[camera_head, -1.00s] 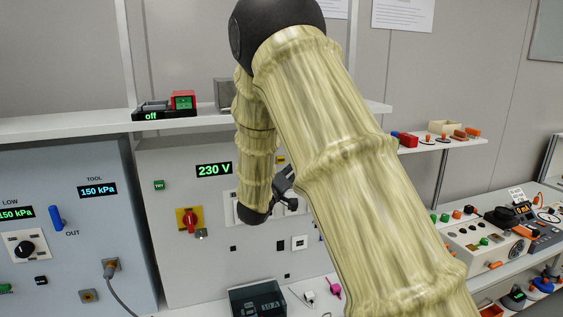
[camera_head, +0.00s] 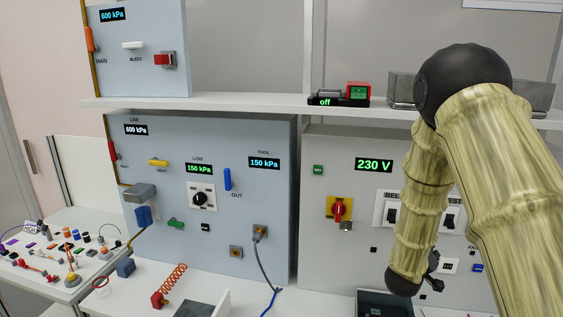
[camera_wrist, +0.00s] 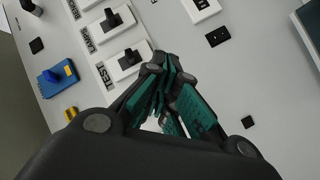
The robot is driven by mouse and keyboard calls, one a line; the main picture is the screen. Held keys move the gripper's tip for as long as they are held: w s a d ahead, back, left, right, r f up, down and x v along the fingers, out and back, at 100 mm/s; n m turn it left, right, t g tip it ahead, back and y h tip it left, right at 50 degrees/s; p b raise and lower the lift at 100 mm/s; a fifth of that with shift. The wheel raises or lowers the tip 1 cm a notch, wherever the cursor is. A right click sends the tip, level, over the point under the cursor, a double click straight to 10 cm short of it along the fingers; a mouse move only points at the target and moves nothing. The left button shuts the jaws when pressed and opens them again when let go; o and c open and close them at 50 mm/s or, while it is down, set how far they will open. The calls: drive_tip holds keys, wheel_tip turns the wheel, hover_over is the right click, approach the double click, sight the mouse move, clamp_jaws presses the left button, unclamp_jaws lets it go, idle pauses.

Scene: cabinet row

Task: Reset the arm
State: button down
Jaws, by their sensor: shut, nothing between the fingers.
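My arm, in tan ribbed sleeves with a black elbow, stands at the right of the head view, bent and hanging down at the wrist. My gripper (camera_head: 433,284) shows only as a small dark piece beside the wrist in the head view, partly hidden. In the wrist view my gripper (camera_wrist: 168,65) has its dark fingers with green pads together and nothing held. It is in front of the pale switch panel (camera_wrist: 225,85); I cannot tell the exact gap. A black switch labelled TEST (camera_wrist: 129,60) shows just beyond the fingertips.
The 230 V panel (camera_head: 330,250) with a red rotary switch (camera_head: 338,209) is behind my arm. A blue-grey pressure panel (camera_head: 270,190) stands left of it. A shelf (camera_head: 250,103) runs above, holding a red and black device (camera_head: 357,92). A side table (camera_head: 60,285) is at far left.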

drive_tip(key=s+a+f+g+y+b, duration=0.15)
drive_tip(key=s+a+f, duration=0.25)
drive_tip(key=s+f, duration=0.5)
drive_tip(key=s+a+f+g+y+b, duration=0.1)
drive_tip(key=s+a+f+y, duration=0.25)
drive_tip(key=f, duration=0.85)
drive_tip(key=s+a+f+g+y+b, duration=0.1)
drive_tip(key=s+a+f+g+y, duration=0.1)
drive_tip(key=s+a+f, duration=0.55)
drive_tip(key=s+a+f+g+y+b, duration=0.1)
drive_tip(key=s+a+f+g, duration=0.1)
drive_tip(key=s+f, duration=0.3)
drive_tip(key=s+a+f+g+y+b, duration=0.1)
drive_tip(key=s+f, duration=0.4)
drive_tip(key=s, duration=0.8)
drive_tip(key=s+a+f+g+y+b, duration=0.1)
drive_tip(key=s+a+f+g+y, duration=0.1)
drive_tip(key=s, duration=0.8)
wheel_tip(320, 180, down, 3)
drive_tip(key=shift+a+f+m+g, duration=0.1)
drive_tip(key=shift+a+m+g, duration=0.45)
drive_tip(key=shift+a, duration=0.7)
